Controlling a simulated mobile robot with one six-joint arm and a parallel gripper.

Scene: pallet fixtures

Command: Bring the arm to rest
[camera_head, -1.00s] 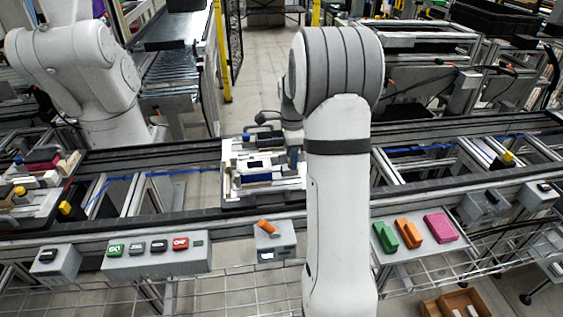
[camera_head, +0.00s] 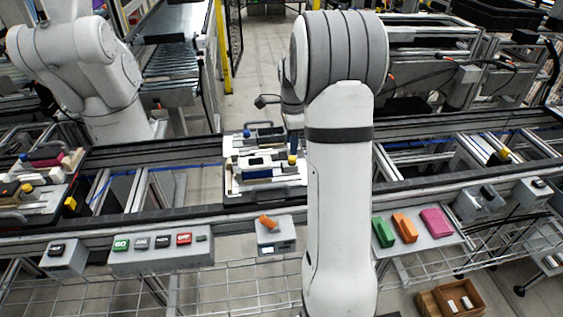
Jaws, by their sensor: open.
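My arm (camera_head: 338,190) rises through the middle of the view, white with grey bands, and bends away over the conveyor. My gripper (camera_head: 293,146) is mostly hidden behind it; a dark blue part shows just above the right side of the pallet. It is open, and I see nothing held in it. The pallet (camera_head: 233,191) sits on the conveyor with a white fixture and dark blue and black parts on it. A yellow knob (camera_head: 292,159) shows just below the gripper.
A grey tray (camera_head: 443,241) holds green, orange and magenta blocks. Another white robot arm (camera_head: 75,65) stands at the left beside a second loaded pallet (camera_head: 40,205).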

